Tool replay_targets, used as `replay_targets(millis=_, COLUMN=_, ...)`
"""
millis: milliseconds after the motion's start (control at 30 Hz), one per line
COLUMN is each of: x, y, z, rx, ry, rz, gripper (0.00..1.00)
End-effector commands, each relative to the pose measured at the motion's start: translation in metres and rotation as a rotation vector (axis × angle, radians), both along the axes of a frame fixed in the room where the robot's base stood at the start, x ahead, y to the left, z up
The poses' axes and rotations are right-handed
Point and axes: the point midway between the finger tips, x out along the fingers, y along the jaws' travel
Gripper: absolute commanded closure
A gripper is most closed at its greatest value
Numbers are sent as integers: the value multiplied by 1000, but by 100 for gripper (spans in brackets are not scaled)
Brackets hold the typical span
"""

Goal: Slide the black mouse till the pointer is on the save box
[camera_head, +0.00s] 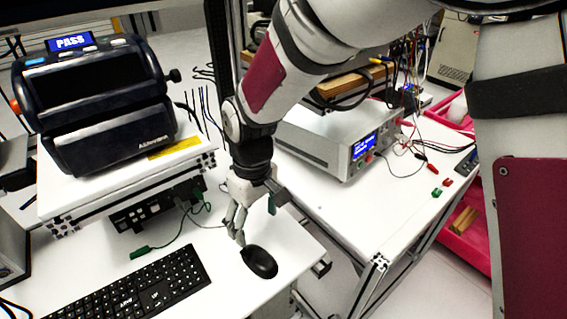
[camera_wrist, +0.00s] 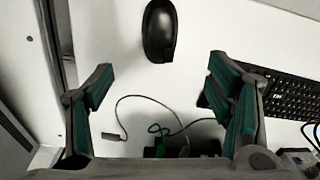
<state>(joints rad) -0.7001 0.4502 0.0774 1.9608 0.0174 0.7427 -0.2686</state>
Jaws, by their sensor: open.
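The black mouse (camera_head: 261,263) lies on the white tabletop, right of the keyboard and near the table's right edge. My gripper (camera_head: 238,232) points down just behind the mouse in the head view, its fingers close to the mouse's far end. In the wrist view the mouse (camera_wrist: 159,31) is at the top centre, beyond the fingertips and roughly in line with the gap between them. My gripper (camera_wrist: 160,68) is open there, its green-padded fingers wide apart with nothing between them. I cannot make out a pointer or a save box in either view.
A black keyboard (camera_head: 128,294) lies left of the mouse. A dark device (camera_head: 95,100) showing PASS stands on a raised white platform. A green-clipped cable (camera_head: 165,245) lies behind the keyboard. A grey bench instrument (camera_head: 335,140) stands on the right-hand table. Bare tabletop surrounds the mouse.

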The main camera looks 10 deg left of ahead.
Motion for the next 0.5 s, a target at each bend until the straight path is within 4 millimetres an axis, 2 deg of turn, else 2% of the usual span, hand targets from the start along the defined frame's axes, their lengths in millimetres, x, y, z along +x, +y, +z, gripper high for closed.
replay_targets(millis=500, x=-5, y=0, z=-88, rx=-5, ry=4, rz=-2, gripper=26)
